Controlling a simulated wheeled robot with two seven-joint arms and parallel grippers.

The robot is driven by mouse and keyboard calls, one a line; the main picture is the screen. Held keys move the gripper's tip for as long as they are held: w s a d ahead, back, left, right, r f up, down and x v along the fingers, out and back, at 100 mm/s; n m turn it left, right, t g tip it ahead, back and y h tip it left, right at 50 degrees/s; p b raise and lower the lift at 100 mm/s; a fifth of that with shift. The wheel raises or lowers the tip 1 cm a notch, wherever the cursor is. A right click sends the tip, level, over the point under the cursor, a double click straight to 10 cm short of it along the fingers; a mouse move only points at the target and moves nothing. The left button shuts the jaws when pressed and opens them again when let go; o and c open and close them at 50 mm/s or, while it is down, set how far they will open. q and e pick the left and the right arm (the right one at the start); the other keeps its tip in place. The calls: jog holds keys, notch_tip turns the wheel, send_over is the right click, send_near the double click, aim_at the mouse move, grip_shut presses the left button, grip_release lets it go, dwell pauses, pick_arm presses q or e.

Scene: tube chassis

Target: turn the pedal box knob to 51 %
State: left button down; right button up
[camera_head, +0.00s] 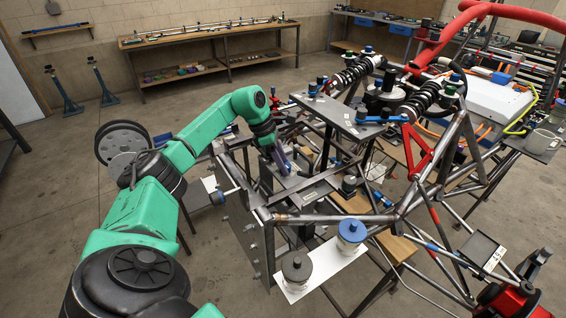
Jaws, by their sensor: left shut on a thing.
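My green left arm reaches from the lower left into the front of the tube chassis (335,219). My left gripper (284,166) points down among the grey plates of the pedal box (298,187). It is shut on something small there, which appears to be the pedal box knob. The knob is hidden by the gripper, and its angle or any scale cannot be read from here. My right gripper is not in view.
Chassis tubes surround the gripper closely. A white plate (322,267) with a blue-capped pot (351,232) and a grey-capped pot (296,268) sits in front. A black spring damper (352,74) stands behind. A workbench (205,34) lines the back wall, with open floor before it.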

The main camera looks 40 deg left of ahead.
pick_arm(q)
jog(key=shift+r, duration=0.15)
jog(key=shift+c, duration=2.1)
grip_release()
jog(key=b+v, duration=0.1)
jog(key=v, duration=1.3)
jog(key=shift+a+r, duration=0.2)
jog(key=shift+s, duration=0.1)
